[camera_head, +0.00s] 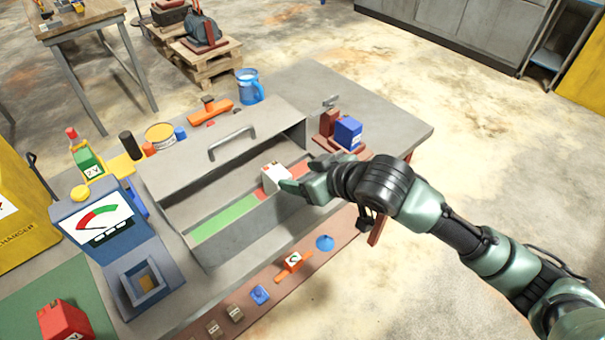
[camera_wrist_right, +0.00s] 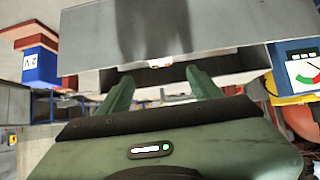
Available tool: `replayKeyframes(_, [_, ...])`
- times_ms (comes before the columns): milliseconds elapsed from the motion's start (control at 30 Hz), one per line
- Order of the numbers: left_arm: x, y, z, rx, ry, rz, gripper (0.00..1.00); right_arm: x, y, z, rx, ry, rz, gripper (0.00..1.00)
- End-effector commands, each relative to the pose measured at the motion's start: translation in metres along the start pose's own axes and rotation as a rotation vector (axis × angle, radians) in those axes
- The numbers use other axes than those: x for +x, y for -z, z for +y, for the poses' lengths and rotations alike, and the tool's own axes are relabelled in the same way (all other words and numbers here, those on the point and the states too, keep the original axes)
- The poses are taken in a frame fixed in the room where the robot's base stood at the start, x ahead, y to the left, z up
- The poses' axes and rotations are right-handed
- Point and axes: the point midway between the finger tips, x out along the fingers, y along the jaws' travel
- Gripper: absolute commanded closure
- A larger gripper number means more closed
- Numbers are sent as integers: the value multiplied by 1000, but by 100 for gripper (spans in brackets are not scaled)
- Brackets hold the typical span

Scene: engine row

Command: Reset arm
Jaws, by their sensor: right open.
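My right gripper (camera_head: 292,184) reaches in from the right over the right end of the open grey drawer (camera_head: 208,250). Its two green fingers stand apart in the right wrist view (camera_wrist_right: 157,92), with nothing seen between them. A white block (camera_head: 275,177) sits in the drawer by the fingertips, on the red part of its floor. Whether the fingers touch it I cannot tell. The drawer floor is green (camera_head: 222,218) at the left. In the wrist view the grey drawer wall (camera_wrist_right: 165,30) is just ahead. My left gripper is out of view.
A blue block (camera_head: 347,132) stands on a red holder right of the drawer. A gauge device (camera_head: 100,222) is at the left. A red block (camera_head: 65,322) lies on the green mat. Small parts line the front strip (camera_head: 240,308). Free floor lies to the right.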

Motion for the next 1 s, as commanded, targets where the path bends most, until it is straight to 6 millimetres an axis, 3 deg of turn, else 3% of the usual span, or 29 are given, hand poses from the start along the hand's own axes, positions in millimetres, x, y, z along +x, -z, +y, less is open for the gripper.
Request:
replayKeyframes(300, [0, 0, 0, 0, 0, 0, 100, 0, -3, -3, 3, 3, -2, 36])
replayKeyframes(467, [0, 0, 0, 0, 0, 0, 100, -3, -29, -18, 33, 5, -28, 36])
replayKeyframes(667, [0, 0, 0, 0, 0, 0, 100, -26, -101, -28, 133, -54, -130, 36])
replayKeyframes(800, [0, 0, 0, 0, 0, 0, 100, -52, -162, -24, 210, -126, -245, 36])
replayKeyframes(1000, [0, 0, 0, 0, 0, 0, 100, -90, -232, -21, 289, -208, -400, 36])
